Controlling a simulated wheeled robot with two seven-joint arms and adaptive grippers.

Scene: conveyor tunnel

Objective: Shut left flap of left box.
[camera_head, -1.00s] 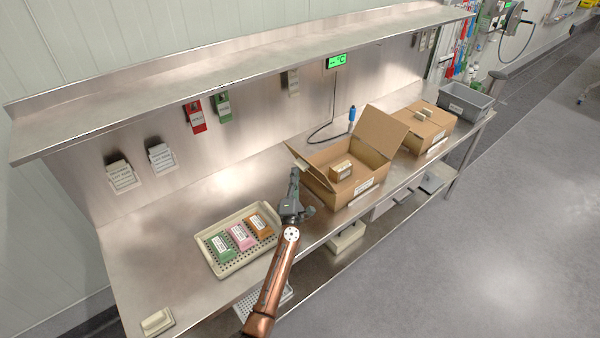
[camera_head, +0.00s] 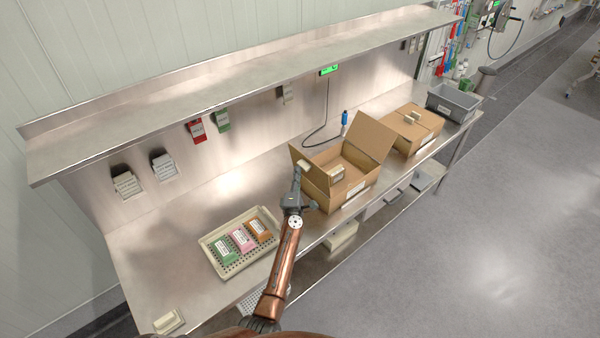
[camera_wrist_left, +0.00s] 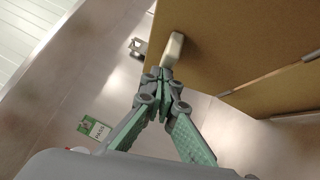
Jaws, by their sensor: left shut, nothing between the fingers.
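The left box (camera_head: 349,196) is an open brown cardboard carton on the steel bench. Its left flap (camera_head: 296,153) stands up at its left side, and its right flap (camera_head: 368,136) stands raised. A small labelled carton (camera_head: 336,174) is inside. My left gripper (camera_head: 302,168) is shut and empty at the outer left side of the box, its tip by the left flap. In the left wrist view, the closed fingers (camera_wrist_left: 168,62) have a pale tip against or very near a broad cardboard panel (camera_wrist_left: 235,45). Exact contact is hard to tell. My right gripper is not in view.
A cream tray (camera_head: 213,241) with green, pink and orange packs is left of the arm. A second brown box (camera_head: 408,134) and a grey bin (camera_head: 454,103) stand to the right. A steel shelf (camera_head: 240,85) overhangs the back. A blue-handled tool (camera_head: 344,119) stands behind the box.

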